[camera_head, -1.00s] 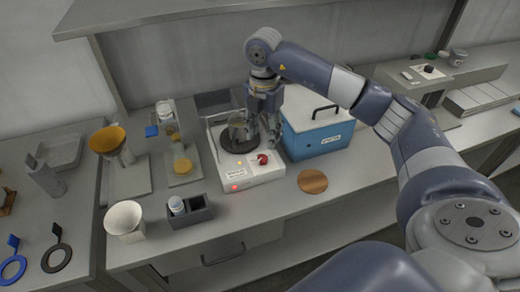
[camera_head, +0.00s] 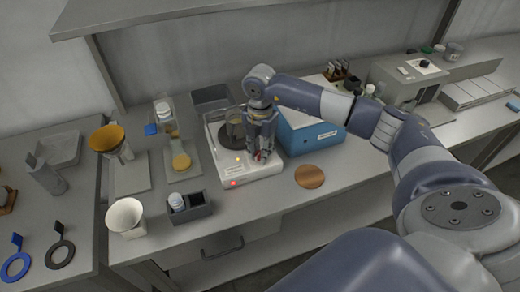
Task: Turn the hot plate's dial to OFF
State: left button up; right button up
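The white hot plate (camera_head: 222,168) stands on the bench, with a beaker (camera_head: 235,124) on its dark round top. A yellow light and a red light (camera_head: 233,183) glow on its front part. The red dial (camera_head: 262,156) is at the front right of the hot plate and is mostly hidden by my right gripper. My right gripper (camera_head: 262,152) points down right at the dial, with its fingers low over it. I cannot tell whether the fingers touch or grip the dial, and its pointer is hidden. My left gripper is not in view.
A blue box (camera_head: 310,138) with a pale lid stands close to the right of the hot plate. A copper-coloured disc (camera_head: 310,176) lies on the bench in front of it. A dark grey block (camera_head: 197,207) with a bottle, and a white cup (camera_head: 125,216), stand front left.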

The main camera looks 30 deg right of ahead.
grip_shut()
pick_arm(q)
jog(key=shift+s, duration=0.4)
